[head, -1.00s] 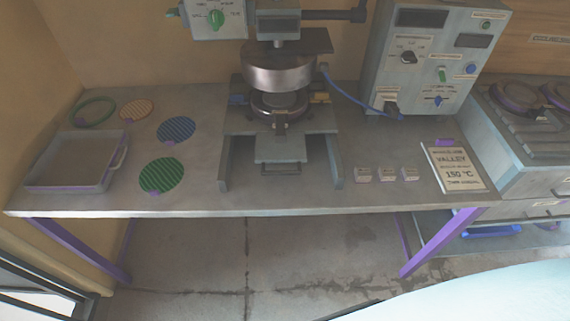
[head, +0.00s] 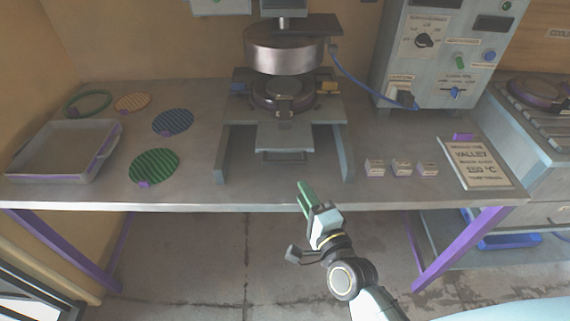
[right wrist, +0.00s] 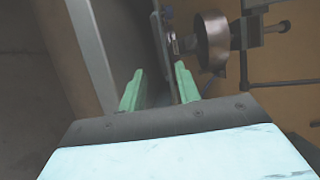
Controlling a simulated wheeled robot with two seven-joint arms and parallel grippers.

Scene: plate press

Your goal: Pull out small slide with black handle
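The small slide (head: 285,137) is a flat grey plate at the front of the press, below the round metal press head (head: 284,52). A dark bar handle (head: 283,157) hangs at its front edge. My right gripper (head: 305,188), with green fingers, is in front of the table edge, below and slightly right of the handle, and apart from it. In the right wrist view its two fingers (right wrist: 159,82) stand apart with nothing between them. The press head (right wrist: 212,45) shows there beyond the fingers, turned sideways. My left gripper is not in view.
Green (head: 154,166), blue (head: 173,122) and orange (head: 133,102) discs and a grey tray (head: 20,165) lie at left. Small blocks (head: 401,168) and a sign (head: 477,163) lie at right. The press's side legs (head: 221,155) flank the slide. The tabletop before the handle is clear.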

